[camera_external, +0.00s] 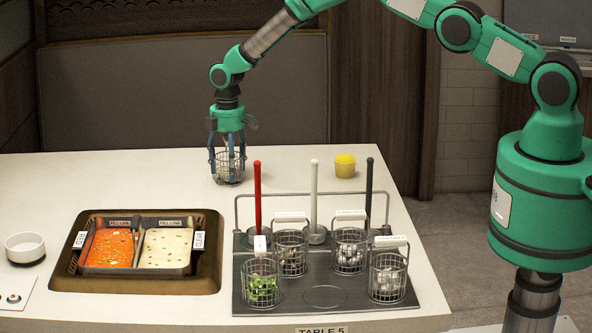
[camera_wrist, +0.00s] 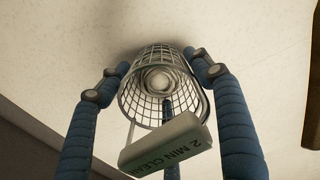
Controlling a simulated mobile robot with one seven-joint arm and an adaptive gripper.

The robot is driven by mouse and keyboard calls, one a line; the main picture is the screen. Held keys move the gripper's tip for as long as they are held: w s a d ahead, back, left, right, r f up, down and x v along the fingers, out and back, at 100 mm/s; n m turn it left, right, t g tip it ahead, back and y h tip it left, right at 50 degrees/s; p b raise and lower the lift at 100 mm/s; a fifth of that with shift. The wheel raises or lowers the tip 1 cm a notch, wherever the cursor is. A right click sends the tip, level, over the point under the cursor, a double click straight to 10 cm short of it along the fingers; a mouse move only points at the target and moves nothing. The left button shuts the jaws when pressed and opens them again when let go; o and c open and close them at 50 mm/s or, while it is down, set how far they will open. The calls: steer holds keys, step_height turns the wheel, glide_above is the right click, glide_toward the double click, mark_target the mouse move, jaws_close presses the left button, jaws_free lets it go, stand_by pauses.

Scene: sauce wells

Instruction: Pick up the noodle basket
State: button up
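A wire mesh basket (camera_external: 230,167) stands on or just above the pale table's back part, apart from the rack. In the wrist view it (camera_wrist: 150,108) has a handle tag (camera_wrist: 165,145) reading "2 MIN CLEA…", and a round pale thing shows at its middle. I cannot tell whether this is the noodle basket. My gripper (camera_external: 228,160) points down over it, its blue fingers around the basket's sides. In the wrist view my gripper (camera_wrist: 160,72) has fingertips very close to the mesh; I cannot tell whether they press on it.
A dark rack (camera_external: 325,297) at the front holds several mesh baskets, including one with greens (camera_external: 262,287), and red, white and black upright handles. A sauce well (camera_external: 140,275) with orange and cream fillings is at left. A white bowl (camera_external: 25,248) and yellow cup (camera_external: 345,166) stand apart.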

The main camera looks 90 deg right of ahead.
mark_target(228, 155)
steer(key=c, duration=0.7)
steer(key=shift+r, duration=0.15)
steer(key=shift+c, duration=0.2)
steer(key=shift+r, duration=1.7)
steer(key=s+a, duration=0.2)
steer(key=s, duration=0.2)
steer(key=s+a+r+p, duration=0.1)
steer(key=s+a, duration=0.2)
steer(key=s, duration=0.2)
steer(key=s+a, duration=0.2)
steer(key=s, duration=0.3)
steer(key=shift+a+r, duration=0.2)
steer(key=shift+a, duration=0.15)
